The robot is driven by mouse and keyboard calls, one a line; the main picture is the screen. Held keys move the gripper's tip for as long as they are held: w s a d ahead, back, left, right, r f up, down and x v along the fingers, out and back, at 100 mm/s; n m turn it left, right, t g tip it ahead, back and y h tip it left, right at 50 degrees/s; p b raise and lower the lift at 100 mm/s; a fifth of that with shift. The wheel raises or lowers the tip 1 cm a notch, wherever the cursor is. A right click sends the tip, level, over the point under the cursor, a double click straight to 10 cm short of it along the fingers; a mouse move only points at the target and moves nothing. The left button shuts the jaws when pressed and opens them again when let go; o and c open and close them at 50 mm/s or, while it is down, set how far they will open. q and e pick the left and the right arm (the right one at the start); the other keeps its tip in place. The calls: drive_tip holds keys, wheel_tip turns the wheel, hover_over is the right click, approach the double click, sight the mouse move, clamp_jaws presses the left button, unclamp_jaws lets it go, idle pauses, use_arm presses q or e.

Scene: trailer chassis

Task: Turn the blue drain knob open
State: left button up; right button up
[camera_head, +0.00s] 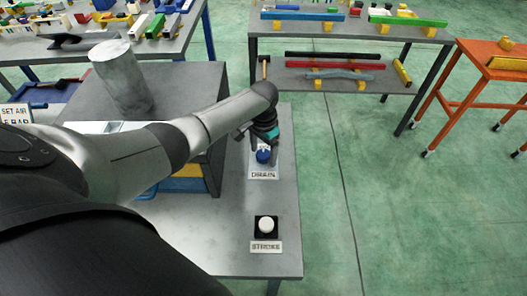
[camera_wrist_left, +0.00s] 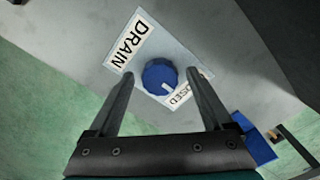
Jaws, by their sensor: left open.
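The blue drain knob (camera_head: 263,156) sits on the grey table beside a DRAIN label (camera_head: 263,175). In the left wrist view the blue knob (camera_wrist_left: 160,77) shows a white pointer mark towards a partly hidden label ending in "OSED" (camera_wrist_left: 180,95). My left gripper (camera_head: 263,140) is over the knob. In the left wrist view its two fingers (camera_wrist_left: 163,75) are apart, one on each side of the knob; I cannot tell whether they touch it. My right gripper is not in view.
A white STROKE button (camera_head: 266,225) stands on the table nearer the front. A grey box-like housing (camera_head: 185,85) with a metal cylinder (camera_head: 121,78) is to the left. Workbenches with coloured bars stand behind. Green floor (camera_head: 400,210) lies free to the right.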

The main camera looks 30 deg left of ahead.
use_arm(q)
clamp_jaws()
idle(0.6)
